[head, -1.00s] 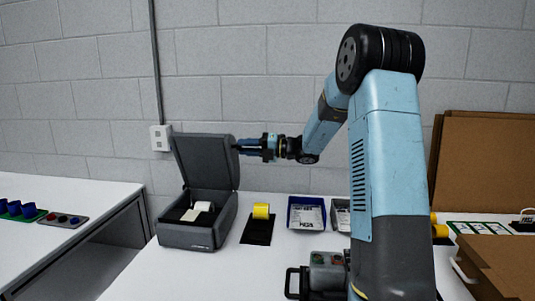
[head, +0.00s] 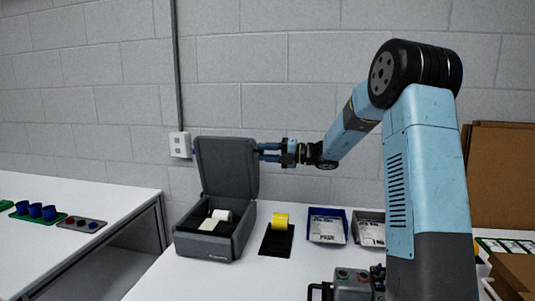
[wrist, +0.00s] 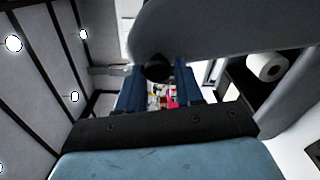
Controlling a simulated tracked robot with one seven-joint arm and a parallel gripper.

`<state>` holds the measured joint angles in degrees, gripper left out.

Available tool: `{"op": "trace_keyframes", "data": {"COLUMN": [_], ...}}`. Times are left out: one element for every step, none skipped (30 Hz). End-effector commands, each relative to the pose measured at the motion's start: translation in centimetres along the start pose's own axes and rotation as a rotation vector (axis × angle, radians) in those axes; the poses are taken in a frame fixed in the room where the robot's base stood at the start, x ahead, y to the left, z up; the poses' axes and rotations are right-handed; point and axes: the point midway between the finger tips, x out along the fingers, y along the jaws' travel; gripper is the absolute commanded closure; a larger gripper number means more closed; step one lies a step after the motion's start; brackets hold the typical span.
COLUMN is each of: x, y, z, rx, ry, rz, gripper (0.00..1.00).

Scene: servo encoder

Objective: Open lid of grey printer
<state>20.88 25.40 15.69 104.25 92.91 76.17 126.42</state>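The grey printer (head: 208,247) stands on the white table, left of centre in the head view. Its lid (head: 228,168) is raised and stands nearly upright, leaning slightly back. A white paper roll (head: 222,215) shows inside the open body, and also in the wrist view (wrist: 267,67). My gripper (head: 262,152) is beside the lid's right edge, near its upper part; whether it touches cannot be told. In the wrist view my two blue fingers (wrist: 160,85) are apart with nothing held between them. The grey lid (wrist: 225,25) fills the upper right there.
Right of the printer are a yellow roll on a black mat (head: 277,241), a blue bin (head: 327,226) and a grey bin (head: 369,229). A grey device (head: 352,284) stands in front. The wall with an outlet (head: 180,145) is behind. Cardboard (head: 502,180) stands at right.

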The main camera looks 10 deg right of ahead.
Motion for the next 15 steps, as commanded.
{"op": "trace_keyframes", "data": {"x": [-0.19, -0.25, -0.32, -0.35, -0.38, -0.41, -0.43, -0.46, -0.49, -0.50, -0.52, -0.56, -0.63, -0.75, -0.98], "y": [-0.04, -0.05, -0.06, -0.07, -0.07, -0.08, -0.08, -0.08, -0.09, -0.09, -0.09, -0.09, -0.10, -0.10, -0.11], "z": [0.11, 0.14, 0.17, 0.19, 0.21, 0.22, 0.24, 0.25, 0.26, 0.28, 0.28, 0.30, 0.31, 0.33, 0.35], "rx": [0.000, 0.000, 0.000, -0.001, -0.001, -0.001, -0.001, -0.001, -0.001, -0.001, -0.001, -0.001, -0.001, -0.001, -0.001], "ry": [-0.003, -0.004, -0.005, -0.006, -0.006, -0.007, -0.007, -0.008, -0.008, -0.009, -0.009, -0.009, -0.010, -0.010, -0.011], "rz": [-0.001, -0.002, -0.002, -0.003, -0.003, -0.003, -0.003, -0.003, -0.003, -0.004, -0.004, -0.004, -0.004, -0.004, -0.004], "gripper": [0.59, 0.56, 0.52, 0.49, 0.46, 0.45, 0.45, 0.45, 0.45, 0.45, 0.45, 0.45, 0.45, 0.45, 0.45]}}
